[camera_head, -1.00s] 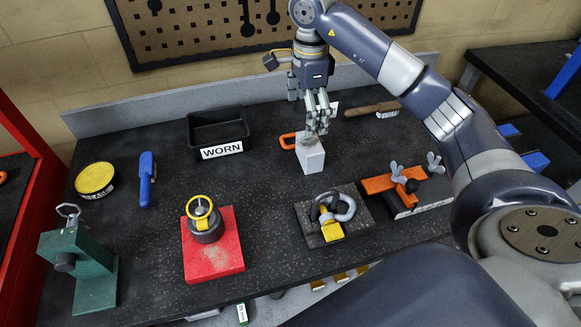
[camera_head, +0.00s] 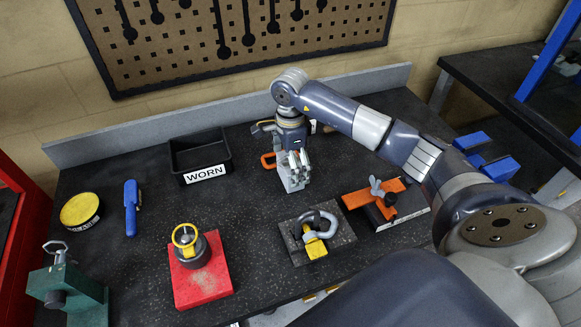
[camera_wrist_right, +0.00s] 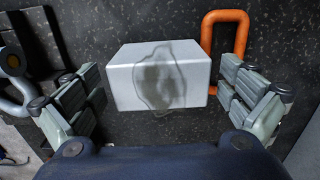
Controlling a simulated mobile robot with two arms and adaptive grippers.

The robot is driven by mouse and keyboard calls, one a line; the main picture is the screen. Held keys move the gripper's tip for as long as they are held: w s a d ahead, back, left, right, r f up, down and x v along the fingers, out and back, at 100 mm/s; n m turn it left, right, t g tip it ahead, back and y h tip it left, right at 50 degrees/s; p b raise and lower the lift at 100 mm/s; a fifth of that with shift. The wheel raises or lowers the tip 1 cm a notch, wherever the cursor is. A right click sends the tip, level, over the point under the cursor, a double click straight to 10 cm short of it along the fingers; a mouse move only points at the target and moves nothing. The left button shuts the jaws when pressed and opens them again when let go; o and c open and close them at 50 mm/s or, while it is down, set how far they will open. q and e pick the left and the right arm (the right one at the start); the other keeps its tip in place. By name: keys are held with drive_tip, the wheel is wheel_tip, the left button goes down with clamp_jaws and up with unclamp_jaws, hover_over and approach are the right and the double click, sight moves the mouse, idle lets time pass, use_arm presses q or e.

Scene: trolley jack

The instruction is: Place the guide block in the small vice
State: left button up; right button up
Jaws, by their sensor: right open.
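A pale grey-white block (camera_wrist_right: 145,75) with a dark stain, seemingly the guide block, sits on the black bench. In the head view my gripper mostly hides it. My right gripper (camera_head: 294,184) is over it from above; in the wrist view its open fingers (camera_wrist_right: 168,95) stand on either side, with a gap to the block. A green L-shaped fixture (camera_head: 70,298) with a round screw and ring handle stands at the lower left. An orange clamp (camera_head: 374,193) with wing nuts lies to the right. I cannot tell for sure which one is the small vice. My left gripper is not in view.
An orange loop (camera_wrist_right: 224,20) lies right beside the block. A black bin marked WORN (camera_head: 200,153) stands left of my gripper. Nearer the front are a red plate (camera_head: 203,285) with a yellow-ringed part and a dark plate (camera_head: 341,243) with a shackle.

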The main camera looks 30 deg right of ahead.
drive_tip(key=shift+a, duration=0.1)
drive_tip(key=c, duration=1.7)
drive_tip(key=shift+r, duration=0.1)
drive_tip(key=c, duration=0.4)
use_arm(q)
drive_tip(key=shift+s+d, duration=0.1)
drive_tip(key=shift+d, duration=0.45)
use_arm(e)
drive_tip(key=shift+w, duration=0.1)
